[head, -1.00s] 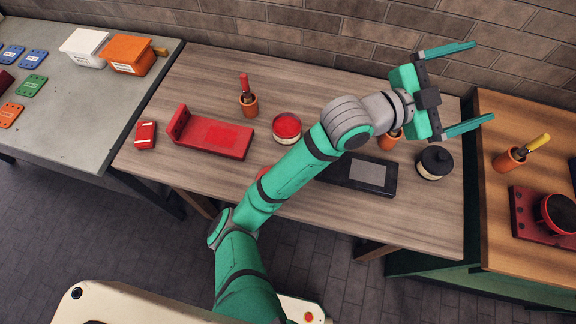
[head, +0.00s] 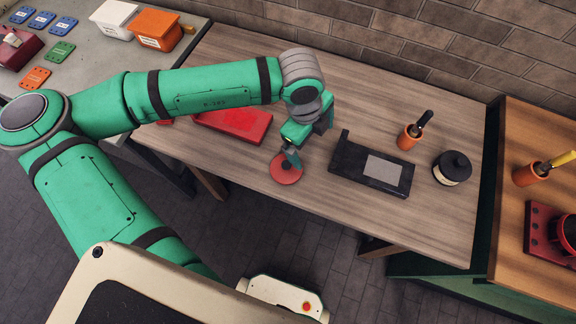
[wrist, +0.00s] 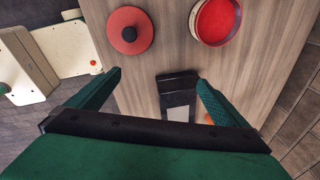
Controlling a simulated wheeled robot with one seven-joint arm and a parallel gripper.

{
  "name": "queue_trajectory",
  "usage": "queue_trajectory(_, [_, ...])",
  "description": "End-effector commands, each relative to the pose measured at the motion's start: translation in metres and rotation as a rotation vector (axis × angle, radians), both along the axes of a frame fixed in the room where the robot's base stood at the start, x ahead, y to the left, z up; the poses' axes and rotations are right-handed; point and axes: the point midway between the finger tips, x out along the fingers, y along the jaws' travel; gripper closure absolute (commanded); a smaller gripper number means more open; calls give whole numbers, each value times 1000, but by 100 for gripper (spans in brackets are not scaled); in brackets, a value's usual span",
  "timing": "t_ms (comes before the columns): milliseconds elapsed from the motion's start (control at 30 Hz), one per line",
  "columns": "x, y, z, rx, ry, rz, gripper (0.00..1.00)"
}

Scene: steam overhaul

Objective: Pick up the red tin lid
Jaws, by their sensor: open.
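The red tin lid (head: 284,176) is a flat red disc lying on the wooden table near its front edge. In the wrist view the lid (wrist: 116,22) shows whole, with a dark knob at its middle. My gripper (head: 303,143) points down above the table at the lid, and one finger overlaps the lid in the head view. In the wrist view my gripper (wrist: 159,78) has its fingers wide apart with nothing between them. The lid is beyond the fingertips, not between them. The open red tin (wrist: 216,20) is beside it in the wrist view, hidden in the head view.
A red stand (head: 240,124) lies left of the lid, partly behind my arm. A black stand (head: 345,157) lies to the right, with an orange pot (head: 408,137) and a black-lidded jar (head: 452,170) beyond. Bare table lies between lid and black stand.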

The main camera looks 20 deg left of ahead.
Motion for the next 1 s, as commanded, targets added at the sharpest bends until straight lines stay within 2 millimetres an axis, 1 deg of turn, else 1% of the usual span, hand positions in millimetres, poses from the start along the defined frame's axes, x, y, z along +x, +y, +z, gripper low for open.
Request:
queue_trajectory(33, [-8,20,-2,45,28,12,1])
queue_trajectory(100, [-18,39,-3,89,64,22,1])
queue_trajectory(200, [-28,56,-4,126,96,31,1])
queue_trajectory(267, [-32,62,-6,137,109,35,1])
queue_trajectory(367, [-33,64,-16,143,116,37,1])
queue_trajectory(500, [-33,63,-37,142,115,36,1])
queue_trajectory(600, [-33,63,-50,143,114,37,1])
queue_trajectory(867, [-34,61,-67,142,113,35,1])
queue_trajectory(1000, [-37,57,-87,142,115,34,1])
